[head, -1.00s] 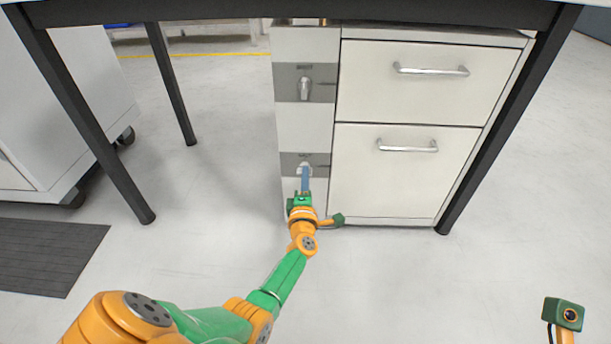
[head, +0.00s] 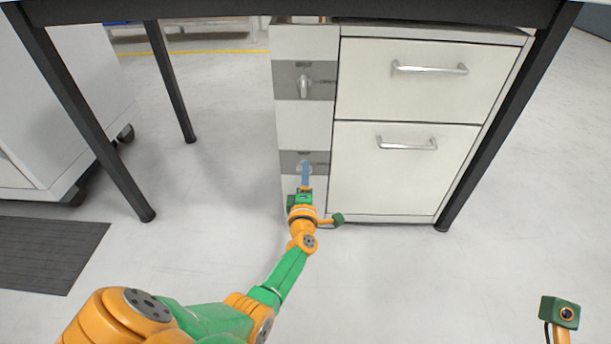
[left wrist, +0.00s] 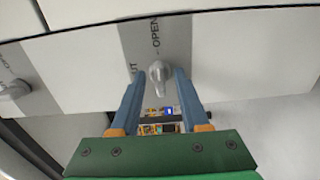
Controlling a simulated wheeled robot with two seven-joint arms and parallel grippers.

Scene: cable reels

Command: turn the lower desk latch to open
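The lower desk latch (head: 305,164) is a small grey knob on a grey band low on the narrow panel left of the drawers. My left gripper (head: 305,168) is in front of it and partly hides it in the head view. In the left wrist view, the latch (left wrist: 158,73) is between the two blue fingers of my left gripper (left wrist: 159,80). The fingers are apart, one on each side, with a visible gap at the left finger; I cannot tell whether the right finger touches. "OPEN" is printed beside the latch. My right gripper is out of view.
The upper latch (head: 304,87) is on a grey band above. Two drawers with bar handles, upper (head: 430,68) and lower (head: 407,143), are shut. Dark desk legs (head: 95,125) stand either side. A white wheeled cabinet (head: 70,90) is at left. Floor in front is clear.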

